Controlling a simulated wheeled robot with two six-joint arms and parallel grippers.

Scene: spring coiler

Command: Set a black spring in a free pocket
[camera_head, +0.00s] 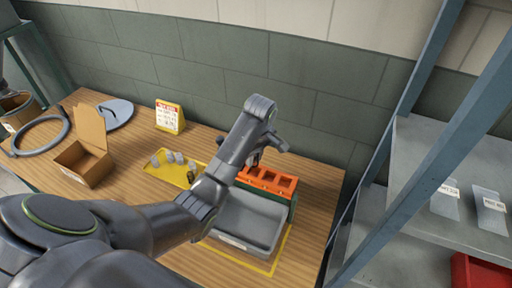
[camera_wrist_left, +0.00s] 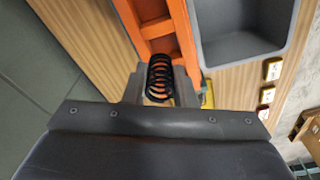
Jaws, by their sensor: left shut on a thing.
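My left gripper (camera_head: 256,158) is over the left end of the orange pocketed block (camera_head: 286,182). In the left wrist view, the gripper (camera_wrist_left: 160,88) is shut on a black spring (camera_wrist_left: 160,76), whose coils show between the fingers. The orange block (camera_wrist_left: 184,32) lies just beyond the spring in that view, with square pockets. In the head view several pockets show dark and seem empty; the ones under my gripper are hidden. I cannot tell whether the spring touches the block. My right gripper is in neither view.
A grey bin (camera_head: 248,222) stands in front of the block. A cardboard box (camera_head: 84,160), a sign (camera_head: 170,117) and a grey ring (camera_head: 62,122) are farther left. A shelf post (camera_head: 400,100) rises at right.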

